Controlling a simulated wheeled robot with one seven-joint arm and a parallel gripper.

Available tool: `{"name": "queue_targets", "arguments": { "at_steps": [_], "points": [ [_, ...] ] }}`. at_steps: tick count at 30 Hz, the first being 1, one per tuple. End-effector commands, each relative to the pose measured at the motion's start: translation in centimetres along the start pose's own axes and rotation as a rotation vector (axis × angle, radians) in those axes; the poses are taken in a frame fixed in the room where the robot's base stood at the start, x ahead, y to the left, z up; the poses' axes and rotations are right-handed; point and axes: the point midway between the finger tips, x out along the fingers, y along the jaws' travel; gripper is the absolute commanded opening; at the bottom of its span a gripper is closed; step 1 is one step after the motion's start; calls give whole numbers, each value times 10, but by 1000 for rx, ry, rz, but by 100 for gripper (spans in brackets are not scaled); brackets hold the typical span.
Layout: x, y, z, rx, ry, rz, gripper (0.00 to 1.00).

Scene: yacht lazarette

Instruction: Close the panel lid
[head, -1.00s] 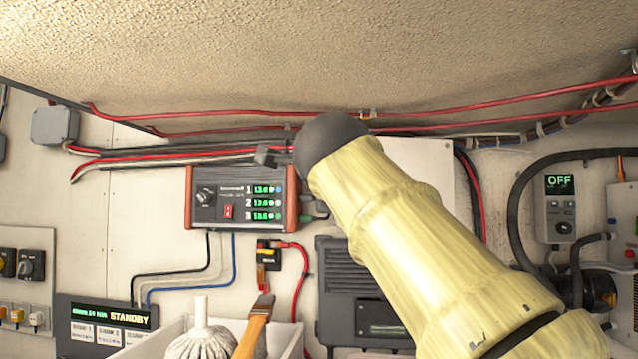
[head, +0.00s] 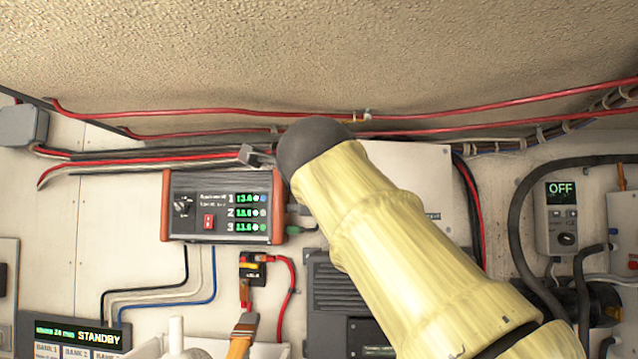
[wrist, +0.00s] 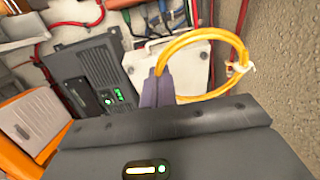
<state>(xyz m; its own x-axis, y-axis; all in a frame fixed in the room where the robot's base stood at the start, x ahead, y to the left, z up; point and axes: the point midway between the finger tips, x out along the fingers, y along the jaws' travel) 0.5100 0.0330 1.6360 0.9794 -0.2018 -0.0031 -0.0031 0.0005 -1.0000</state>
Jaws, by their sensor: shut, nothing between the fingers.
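A pale flat panel (head: 415,165), perhaps the lid, shows on the back wall in the head view, partly hidden behind my arm. A pale panel also shows in the wrist view (wrist: 192,62), partly behind a yellow-orange cable loop (wrist: 243,62). I cannot tell whether the lid is open or closed. My gripper (wrist: 163,75) shows in the wrist view with its grey-purple fingers together and empty. Its tips appear in front of the pale panel; contact is unclear. The gripper is out of sight in the head view.
A dark ribbed unit (head: 330,300) is below the panel, also in the wrist view (wrist: 90,72). A meter box (head: 222,205) hangs left of my arm. Red cables (head: 230,114) run under the textured ceiling. A brush (head: 242,335) stands low in front. An orange case (wrist: 22,135) is at left.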

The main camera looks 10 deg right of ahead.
Motion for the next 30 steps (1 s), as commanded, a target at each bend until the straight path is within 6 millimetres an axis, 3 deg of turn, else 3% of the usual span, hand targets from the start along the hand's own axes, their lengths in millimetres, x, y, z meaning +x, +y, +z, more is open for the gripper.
{"name": "queue_targets", "arguments": {
  "at_steps": [21, 30],
  "points": [
    [117, -4, -6, -1, 11, 4, 0],
    [134, 0, -5, 0, 7, 0, 0]
  ]
}}
